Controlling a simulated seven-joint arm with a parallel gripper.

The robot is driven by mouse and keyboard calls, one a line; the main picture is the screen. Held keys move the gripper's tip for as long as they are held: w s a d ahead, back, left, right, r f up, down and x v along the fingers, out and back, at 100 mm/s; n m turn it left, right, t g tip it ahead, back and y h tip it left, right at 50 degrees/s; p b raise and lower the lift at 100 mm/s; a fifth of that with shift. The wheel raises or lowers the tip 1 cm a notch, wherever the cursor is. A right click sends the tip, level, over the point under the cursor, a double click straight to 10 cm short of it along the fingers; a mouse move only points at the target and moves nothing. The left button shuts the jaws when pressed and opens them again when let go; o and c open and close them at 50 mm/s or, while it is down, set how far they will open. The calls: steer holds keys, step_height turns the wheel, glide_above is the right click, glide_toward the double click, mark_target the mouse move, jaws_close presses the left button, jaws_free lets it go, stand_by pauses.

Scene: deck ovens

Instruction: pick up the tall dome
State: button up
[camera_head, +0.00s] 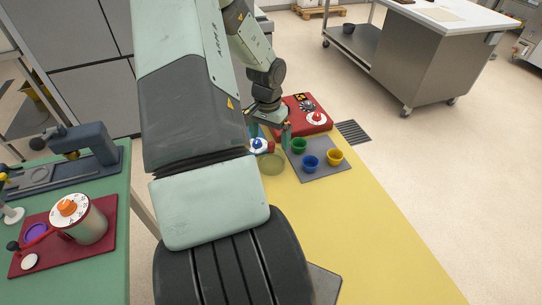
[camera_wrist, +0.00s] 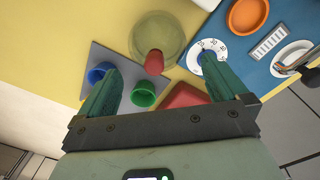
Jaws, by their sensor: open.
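The tall dome (camera_wrist: 170,27) is see-through and olive-tinted, with a red knob on top. In the wrist view it stands beyond my gripper (camera_wrist: 160,66), with the knob between the two fingertips in the picture. The fingers are spread wide with nothing between them, apart from the dome. In the head view a pale greenish see-through shape (camera_head: 272,163), seemingly the dome, shows beside my arm on the yellow table, partly hidden. My gripper (camera_head: 269,132) shows behind it in that view, pointing down.
A grey mat (camera_head: 322,175) holds green, blue and yellow cups. A red board (camera_head: 316,127) with a dial stands behind. A white dial with a blue knob (camera_wrist: 208,56) and an orange bowl (camera_wrist: 247,15) are on a blue board. The yellow table's front right is clear.

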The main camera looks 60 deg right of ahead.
mark_target(270, 143)
steer(key=f, duration=0.5)
steer(key=shift+s+a+f, duration=0.1)
steer(key=shift+s+a, duration=0.05)
steer(key=shift+s, duration=0.1)
steer(key=shift+c, duration=0.2)
steer(key=c, duration=0.6)
steer(key=shift+r, duration=0.25)
steer(key=shift+c, duration=0.7)
steer(key=r, duration=0.6)
steer(key=d+r, duration=0.1)
steer(key=r, duration=0.2)
steer(key=shift+w+r, duration=0.2)
steer(key=shift+c, duration=1.3)
steer(key=w+d+r+n+h, duration=0.1)
steer(key=w+d+n, duration=0.2)
steer(key=d+n, duration=0.6)
steer(key=w+d+r+n, duration=0.1)
steer(key=w+d+n, duration=0.3)
steer(key=d+n, duration=0.55)
steer(key=shift+m, duration=0.95)
steer(key=shift+d+f, duration=0.25)
steer(key=shift+f, duration=0.7)
steer(key=shift+d+f, duration=0.3)
steer(key=shift+f, duration=0.65)
steer(key=shift+d+f, duration=0.25)
steer(key=shift+f, duration=0.7)
